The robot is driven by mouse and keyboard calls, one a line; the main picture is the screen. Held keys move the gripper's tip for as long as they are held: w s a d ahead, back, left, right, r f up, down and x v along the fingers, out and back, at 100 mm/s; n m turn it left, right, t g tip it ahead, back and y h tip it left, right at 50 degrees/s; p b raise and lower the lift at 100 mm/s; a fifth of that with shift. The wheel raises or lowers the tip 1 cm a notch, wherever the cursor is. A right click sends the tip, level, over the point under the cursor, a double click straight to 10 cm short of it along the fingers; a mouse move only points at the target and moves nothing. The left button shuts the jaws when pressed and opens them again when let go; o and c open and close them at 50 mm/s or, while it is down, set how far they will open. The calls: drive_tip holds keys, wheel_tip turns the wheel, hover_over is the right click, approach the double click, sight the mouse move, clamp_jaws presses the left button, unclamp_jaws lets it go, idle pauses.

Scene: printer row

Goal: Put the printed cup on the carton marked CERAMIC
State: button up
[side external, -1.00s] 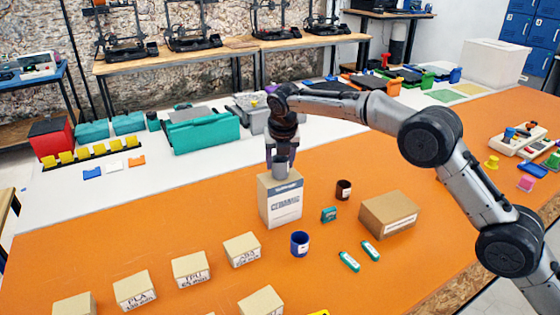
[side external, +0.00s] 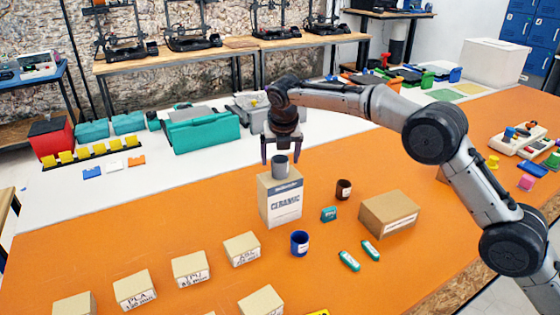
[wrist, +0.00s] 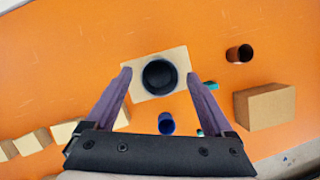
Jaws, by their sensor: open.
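A grey cup (side external: 280,167) stands upright on top of the carton marked CERAMIC (side external: 285,204). In the wrist view the cup (wrist: 160,77) shows from above, near the middle of the carton top (wrist: 178,55). My gripper (side external: 281,159) is open above the cup, its fingers apart and clear of it. In the wrist view its fingers (wrist: 158,75) spread to either side of the cup.
A blue cup (side external: 299,243) stands in front of the carton. Several labelled boxes, one marked PLA (side external: 135,290), stand at the front left.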

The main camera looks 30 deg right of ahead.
drive_tip(key=v, duration=1)
drive_tip(key=shift+s+r, duration=0.15)
drive_tip(key=s+d+r+m, duration=0.3)
drive_tip(key=s+d+m, duration=0.15)
drive_tip(key=s, duration=0.25)
drive_tip(key=s+d+r+m+y, duration=0.1)
drive_tip(key=s+d+r+m, duration=0.2)
drive_tip(key=s+m, duration=0.35)
drive_tip(key=s+d+r+m, duration=0.3)
drive_tip(key=s+d+m, duration=0.1)
drive_tip(key=s, duration=0.3)
drive_tip(key=s+d+f+m, duration=0.1)
drive_tip(key=s+f+m, duration=0.2)
drive_tip(key=s+m, duration=0.2)
drive_tip(key=s+d+f+m+t, duration=0.1)
drive_tip(key=s+f+m, duration=0.3)
drive_tip(key=s, duration=0.7)
drive_tip(key=s+d+f+m, duration=0.2)
drive_tip(key=s+f+m, duration=0.2)
drive_tip(key=s+m, duration=0.3)
drive_tip(key=shift+s+t+y, duration=0.3)
drive_tip(key=shift+s+y, duration=0.1)
